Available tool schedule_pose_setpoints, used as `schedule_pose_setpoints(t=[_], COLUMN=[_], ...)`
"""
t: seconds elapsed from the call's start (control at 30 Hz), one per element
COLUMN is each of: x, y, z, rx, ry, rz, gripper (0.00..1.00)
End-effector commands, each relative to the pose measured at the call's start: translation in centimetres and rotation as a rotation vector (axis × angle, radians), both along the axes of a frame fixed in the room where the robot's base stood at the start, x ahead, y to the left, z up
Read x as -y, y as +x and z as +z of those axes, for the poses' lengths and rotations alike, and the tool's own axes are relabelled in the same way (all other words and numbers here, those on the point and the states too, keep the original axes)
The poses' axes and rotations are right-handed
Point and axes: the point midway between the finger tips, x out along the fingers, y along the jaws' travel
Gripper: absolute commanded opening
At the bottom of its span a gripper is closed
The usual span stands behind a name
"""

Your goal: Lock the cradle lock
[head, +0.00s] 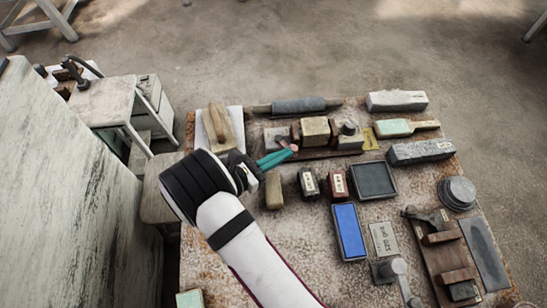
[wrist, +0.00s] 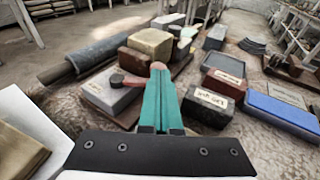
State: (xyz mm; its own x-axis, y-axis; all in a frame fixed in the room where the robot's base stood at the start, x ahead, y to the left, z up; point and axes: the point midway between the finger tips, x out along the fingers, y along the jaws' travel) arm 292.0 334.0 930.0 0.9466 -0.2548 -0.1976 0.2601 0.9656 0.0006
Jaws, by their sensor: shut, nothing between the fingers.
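The cradle (head: 345,154) at the back middle of the table is a dark brown base with grey end blocks and brown jaws around a tan stone block (head: 315,130). The block also shows in the wrist view (wrist: 150,43). A small reddish-brown knob or lever (wrist: 118,78) shows at the cradle's near-left grey block (wrist: 106,95); I cannot tell whether it is the lock or how it is set. My gripper (head: 293,149), with teal fingers and pinkish tips, is shut and empty. Its tips overlap the lever's right end in the wrist view; contact is unclear.
Two small labelled blocks (head: 308,182) (head: 338,185), a dark tray (head: 374,181) and a blue pad (head: 348,231) lie nearer. A grey roller (head: 298,106) lies behind the cradle. A wooden device (head: 446,255) stands at the right. Bare tabletop shows at the front middle.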

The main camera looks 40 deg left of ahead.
Motion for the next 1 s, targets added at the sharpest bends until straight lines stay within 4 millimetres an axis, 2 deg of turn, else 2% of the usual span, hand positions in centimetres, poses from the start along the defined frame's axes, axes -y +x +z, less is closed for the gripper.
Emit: schedule_pose_setpoints(t=[0.07, 0.3, 0.5, 0.63, 0.77, 0.87, 0.97, 1.0], x=[0.4, -0.9, -1.3, -1.4, -1.2, 1.3, 8.6, 12.6], y=[-0.7, -8.0, -12.4, -13.6, -13.5, -10.9, -6.6, -5.6], z=[0.2, 1.6, 2.5, 2.7, 2.9, 4.7, 8.6, 10.2], rx=[0.002, 0.002, 0.001, 0.001, -0.002, -0.032, -0.082, -0.091], ry=[-0.004, 0.003, 0.003, 0.002, 0.009, 0.089, 0.304, 0.421], rz=[-0.016, 0.003, 0.002, 0.001, -0.012, -0.168, -0.559, -0.763], gripper=[0.0, 0.0, 0.0, 0.0, 0.0, 0.0, 0.0, 0.0])
